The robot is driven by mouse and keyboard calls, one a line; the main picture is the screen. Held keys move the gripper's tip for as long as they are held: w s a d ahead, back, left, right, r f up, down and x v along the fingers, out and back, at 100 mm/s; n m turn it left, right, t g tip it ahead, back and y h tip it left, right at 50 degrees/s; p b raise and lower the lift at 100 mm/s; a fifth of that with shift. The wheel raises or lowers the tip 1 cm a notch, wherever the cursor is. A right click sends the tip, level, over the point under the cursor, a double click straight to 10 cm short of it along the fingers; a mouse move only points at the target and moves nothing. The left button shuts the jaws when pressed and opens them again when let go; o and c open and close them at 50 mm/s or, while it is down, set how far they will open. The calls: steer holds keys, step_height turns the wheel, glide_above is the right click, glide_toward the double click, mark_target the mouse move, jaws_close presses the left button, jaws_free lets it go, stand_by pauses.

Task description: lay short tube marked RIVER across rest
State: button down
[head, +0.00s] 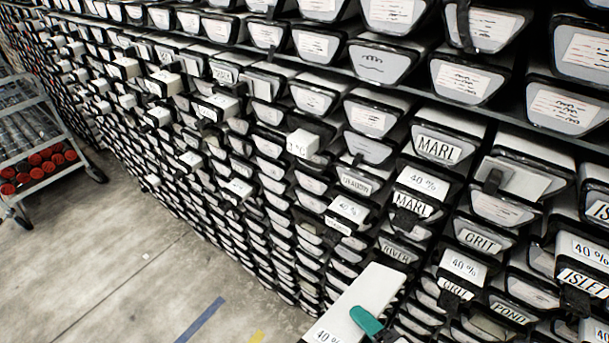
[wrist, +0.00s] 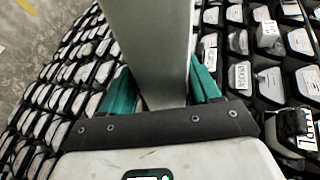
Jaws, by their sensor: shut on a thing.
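A long pale tube (head: 355,297) with a flat top and "40 %" on its near end shows at the bottom of the head view. Its far end lies just below the slot label RIVER (head: 396,250); I cannot tell if that end is still inside the rack. No RIVER mark shows on the tube itself. My gripper (wrist: 162,88) is shut on the tube, a teal finger on each side; in the head view one teal finger (head: 366,320) shows against its side. The tube (wrist: 150,45) runs up out of the wrist view. I cannot pick out the rest.
A dense wall of black-framed liners (head: 372,63) fills most of the head view, with several pale ends sticking out, such as one below MARL (head: 422,182). A grey trolley (head: 30,125) with red and black round ends stands at the left. The concrete floor (head: 110,270) between is clear.

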steer(key=shift+r, duration=3.4)
